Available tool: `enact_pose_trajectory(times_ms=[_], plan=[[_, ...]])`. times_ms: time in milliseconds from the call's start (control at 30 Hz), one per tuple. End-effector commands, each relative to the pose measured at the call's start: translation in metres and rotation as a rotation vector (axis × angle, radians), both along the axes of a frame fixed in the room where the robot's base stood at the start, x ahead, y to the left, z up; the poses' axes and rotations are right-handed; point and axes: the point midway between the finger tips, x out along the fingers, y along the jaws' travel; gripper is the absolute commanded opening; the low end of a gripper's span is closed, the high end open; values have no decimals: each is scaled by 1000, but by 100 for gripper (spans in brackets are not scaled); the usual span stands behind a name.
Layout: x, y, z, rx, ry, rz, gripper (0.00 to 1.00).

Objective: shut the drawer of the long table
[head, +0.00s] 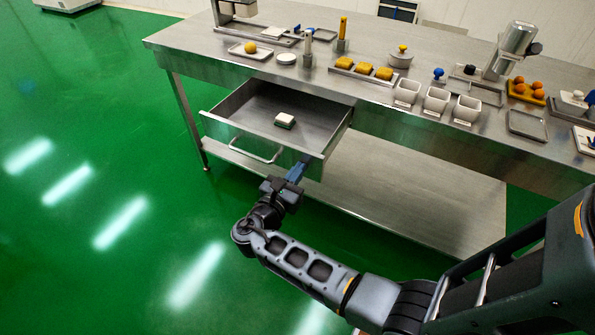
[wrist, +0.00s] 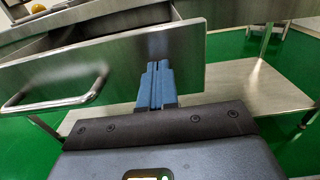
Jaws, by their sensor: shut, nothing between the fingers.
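The long table (head: 215,50) is a steel workbench with a lower shelf. Its drawer (head: 262,138) is pulled well out at the left part of the table, and a small white and green block (head: 285,120) lies inside. The bar handle (head: 255,150) is on the drawer front; it also shows at the left in the wrist view (wrist: 58,104). My gripper (head: 300,166) is shut and empty at the right end of the drawer front. In the wrist view its blue fingers (wrist: 157,72) point at the front panel (wrist: 185,55), right of the handle; I cannot tell whether they touch it.
The tabletop carries a small tray with a yellow ball (head: 250,48), yellow blocks (head: 364,68), white cups (head: 437,100) and a steel cylinder (head: 510,50). The lower shelf (head: 400,195) is bare. Open green floor (head: 90,150) lies left and in front.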

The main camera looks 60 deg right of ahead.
Motion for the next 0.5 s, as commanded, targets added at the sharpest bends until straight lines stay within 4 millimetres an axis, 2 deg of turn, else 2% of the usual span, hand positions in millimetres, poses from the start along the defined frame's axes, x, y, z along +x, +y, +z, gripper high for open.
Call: enact_pose_trajectory(times_ms=[167,267,500], plan=[[-1,-11,0,0,0,-4,0],[0,-24,0,0,1,-5,0],[1,-79,-1,0,-1,-7,0]])
